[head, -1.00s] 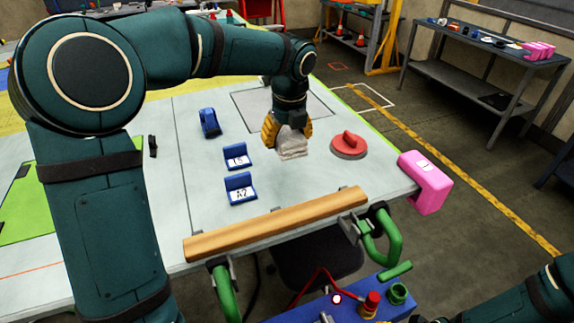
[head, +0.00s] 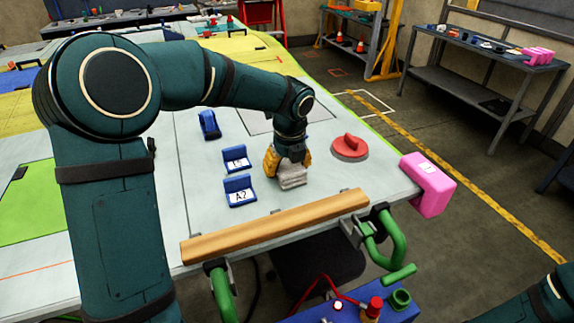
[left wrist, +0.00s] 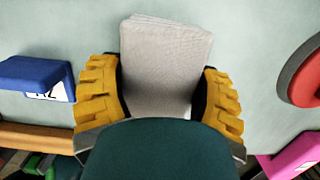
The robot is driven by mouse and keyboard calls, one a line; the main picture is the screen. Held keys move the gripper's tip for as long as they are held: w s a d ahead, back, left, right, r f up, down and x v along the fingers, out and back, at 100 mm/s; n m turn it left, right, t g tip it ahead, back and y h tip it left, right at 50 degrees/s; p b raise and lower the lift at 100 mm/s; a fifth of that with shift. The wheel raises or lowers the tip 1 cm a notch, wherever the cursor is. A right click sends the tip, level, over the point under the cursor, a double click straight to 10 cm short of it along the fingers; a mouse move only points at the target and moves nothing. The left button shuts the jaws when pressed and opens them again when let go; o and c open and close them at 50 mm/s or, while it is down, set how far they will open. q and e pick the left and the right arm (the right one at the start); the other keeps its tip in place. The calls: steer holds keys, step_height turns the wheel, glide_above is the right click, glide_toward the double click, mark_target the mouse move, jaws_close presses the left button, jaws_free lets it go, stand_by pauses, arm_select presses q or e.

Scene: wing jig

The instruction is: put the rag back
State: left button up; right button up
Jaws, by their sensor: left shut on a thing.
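The rag (head: 292,177) is a folded light grey cloth at the table's front part, between the blue label holders and the red disc. My left gripper (head: 286,163) has yellow fingers and is shut on the rag, pointing down. In the left wrist view the rag (left wrist: 163,65) lies between the two yellow fingers. The rag is on or just above the table surface; I cannot tell which. Part of it is hidden by my gripper. My right gripper is not in view; only a bit of my right arm shows at the lower right.
Blue label holders (head: 239,190) stand left of the rag. A red disc with a handle (head: 349,147) lies to its right. A wooden strip (head: 275,225) runs along the front edge with green clamps (head: 388,240). A pink block (head: 428,183) sits at the right corner.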

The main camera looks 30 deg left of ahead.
mark_target(289, 167)
arm_select(q)
steer(key=o, duration=1.1)
steer(key=shift+f, duration=0.1)
steer(key=shift+o, duration=0.2)
step_height(289, 167, up, 12)
steer(key=s+d+p, duration=0.1)
steer(key=p, duration=0.1)
steer(key=shift+d, duration=0.15)
steer(key=shift+s, duration=0.1)
